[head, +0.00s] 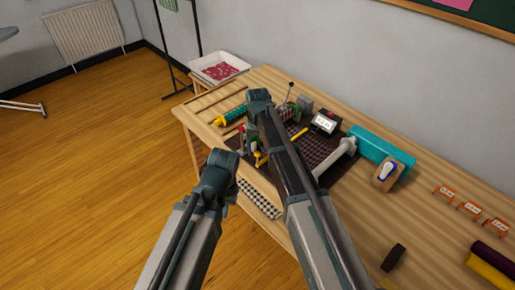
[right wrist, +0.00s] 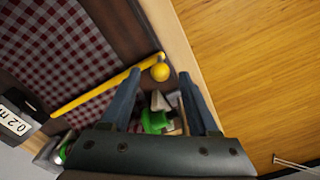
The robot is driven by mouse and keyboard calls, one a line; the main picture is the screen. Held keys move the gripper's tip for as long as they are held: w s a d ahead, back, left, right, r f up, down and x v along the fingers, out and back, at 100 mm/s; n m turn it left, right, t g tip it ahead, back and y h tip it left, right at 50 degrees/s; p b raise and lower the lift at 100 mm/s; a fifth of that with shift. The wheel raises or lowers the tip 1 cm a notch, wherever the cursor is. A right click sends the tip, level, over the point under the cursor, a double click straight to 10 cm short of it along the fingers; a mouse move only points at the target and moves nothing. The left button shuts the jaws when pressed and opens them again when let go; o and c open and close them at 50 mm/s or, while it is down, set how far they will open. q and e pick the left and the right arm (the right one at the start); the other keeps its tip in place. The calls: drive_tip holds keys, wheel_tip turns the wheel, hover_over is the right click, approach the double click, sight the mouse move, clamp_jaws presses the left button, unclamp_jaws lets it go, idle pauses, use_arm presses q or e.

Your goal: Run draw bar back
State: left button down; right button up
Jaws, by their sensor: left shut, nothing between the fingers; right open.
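A yellow bar (right wrist: 105,92) lies slanted across the dark bed in the right wrist view, with a yellow ball knob (right wrist: 160,72) close to its upper right end. In the head view, part of the yellow bar (head: 299,134) shows just right of my right arm. My right gripper (right wrist: 155,95) is open; its fingers point toward the knob and the bed's edge, with green and pale parts between them. I cannot tell whether they touch anything. My left gripper (head: 222,162) is shut and empty, left of the table's front edge; its fingertips are mostly hidden.
Red checked cloth (right wrist: 60,45) covers the bed; a display (head: 325,122) stands behind it. A teal box-like piece (head: 372,143) and wooden block (head: 383,181) stand right. A white tray (head: 205,75) is at far left.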

use_arm(q)
wheel_tip(320, 180, up, 9)
drive_tip(key=p, duration=0.7)
drive_tip(key=shift+f+p, duration=0.15)
drive_tip(key=shift+p, duration=0.15)
use_arm(e)
wheel_tip(320, 180, up, 9)
drive_tip(key=shift+f, duration=0.15)
